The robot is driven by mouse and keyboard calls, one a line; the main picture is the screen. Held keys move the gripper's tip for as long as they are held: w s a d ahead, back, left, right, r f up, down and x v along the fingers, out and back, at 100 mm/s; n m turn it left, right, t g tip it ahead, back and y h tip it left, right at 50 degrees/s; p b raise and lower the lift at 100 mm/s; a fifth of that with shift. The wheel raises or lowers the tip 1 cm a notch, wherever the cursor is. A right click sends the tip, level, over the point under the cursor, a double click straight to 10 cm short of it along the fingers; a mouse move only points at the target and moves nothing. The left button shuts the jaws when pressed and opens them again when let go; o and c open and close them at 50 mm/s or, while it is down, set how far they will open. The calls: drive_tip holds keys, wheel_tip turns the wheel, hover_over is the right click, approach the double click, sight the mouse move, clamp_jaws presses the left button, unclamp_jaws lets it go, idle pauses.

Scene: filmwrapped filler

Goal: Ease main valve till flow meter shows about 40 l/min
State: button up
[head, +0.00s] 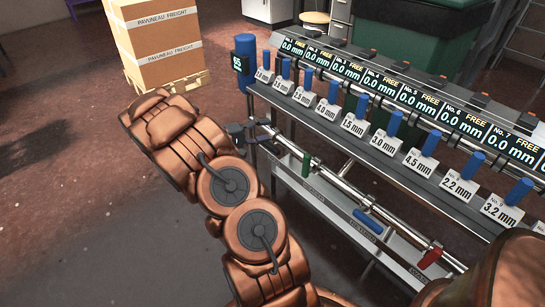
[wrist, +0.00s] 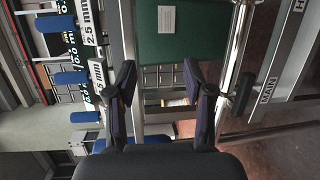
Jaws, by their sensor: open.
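The blue post at the left end of the rack carries a small display (head: 239,64) that reads 65; I take it as the flow meter. My gripper (head: 250,131) is open and empty, low beside the left end of the pipe rack. In the wrist view its two dark fingers (wrist: 159,82) stand apart with nothing between them. A plate marked MAIN (wrist: 268,91) is at the right there. A dark handle or knob (wrist: 242,93) sits by it on the bright pipe, just right of the right finger. In the head view I cannot make the main valve out clearly.
The rack's pipe bears a green handle (head: 306,165), a blue handle (head: 368,221) and a red handle (head: 430,258). Above, a row of blue knobs (head: 328,92) has millimetre cards and FREE displays. Boxes on a pallet (head: 162,45) stand behind; the floor at left is clear.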

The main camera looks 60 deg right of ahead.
sight(271, 150)
drive_tip(key=w+d+f+n+t+h+b, duration=0.1)
drive_tip(key=w+d+f+t+h+b, duration=0.15)
drive_tip(key=f, duration=0.75)
drive_tip(key=w+d+f+n+t+h+b, duration=0.1)
drive_tip(key=w+d+f+b, duration=0.25)
drive_tip(key=f, duration=0.65)
drive_tip(key=shift+y, duration=0.25)
drive_tip(key=shift+w+b+x, duration=0.15)
drive_tip(key=shift+b+x, duration=0.2)
drive_tip(key=shift+x, duration=1.4)
drive_tip(key=shift+w+b+x, duration=0.15)
drive_tip(key=shift+b+x, duration=0.2)
drive_tip(key=shift+x, duration=1.45)
drive_tip(key=shift+r, duration=0.15)
clamp_jaws()
